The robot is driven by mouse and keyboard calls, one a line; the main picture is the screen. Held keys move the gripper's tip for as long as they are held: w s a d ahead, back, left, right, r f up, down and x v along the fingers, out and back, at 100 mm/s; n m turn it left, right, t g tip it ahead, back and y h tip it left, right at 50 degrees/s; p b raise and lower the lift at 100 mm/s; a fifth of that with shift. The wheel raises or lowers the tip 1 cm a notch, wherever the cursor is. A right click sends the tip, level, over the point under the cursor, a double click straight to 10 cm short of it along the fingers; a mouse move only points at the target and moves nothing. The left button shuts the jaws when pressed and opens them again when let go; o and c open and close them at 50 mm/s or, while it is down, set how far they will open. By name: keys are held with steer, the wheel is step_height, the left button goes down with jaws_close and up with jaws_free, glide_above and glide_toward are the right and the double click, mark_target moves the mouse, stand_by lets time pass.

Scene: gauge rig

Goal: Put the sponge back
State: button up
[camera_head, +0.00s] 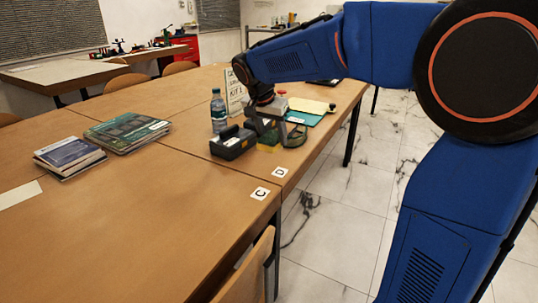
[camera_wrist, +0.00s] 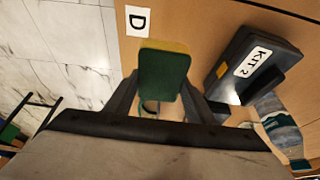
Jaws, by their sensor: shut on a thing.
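The sponge (camera_wrist: 163,72) is a green block with a yellow layer. In the wrist view it sits between the two fingers of my gripper (camera_wrist: 161,92), which is shut on it. In the head view my gripper (camera_head: 268,130) points down over the table's right part, and the sponge (camera_head: 268,148) shows as a small yellowish patch beneath it. Whether the sponge touches the table I cannot tell. The D label (camera_wrist: 139,21) lies on the table near the sponge in the wrist view.
A dark case (camera_head: 233,142) labelled KIT 2 stands just left of my gripper, with a water bottle (camera_head: 218,110) behind. A teal folder (camera_head: 304,118) lies to the right. Books (camera_head: 127,132) lie further left. The table's right edge is close; the front tabletop is clear.

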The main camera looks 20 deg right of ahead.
mark_target(273, 162)
steer(key=shift+f, duration=3.2)
steer(key=o, duration=1.1)
steer(key=shift+f, duration=0.1)
steer(key=v, duration=1.2)
steer(key=shift+d, duration=0.1)
steer(key=s+d+f+n+y, duration=0.1)
steer(key=s+d+f+n, duration=0.2)
steer(key=s, duration=0.7)
steer(key=s+d+f+n+t+y, duration=0.1)
steer(key=s+d+f+n, duration=0.2)
steer(key=s+f, duration=0.3)
steer(key=s+d+f+n+y, duration=0.1)
steer(key=s+d+f+n, duration=0.2)
steer(key=s, duration=1.3)
steer(key=shift+d+f+t, duration=0.3)
steer(key=shift+d+f, duration=0.1)
steer(key=shift+f, duration=0.45)
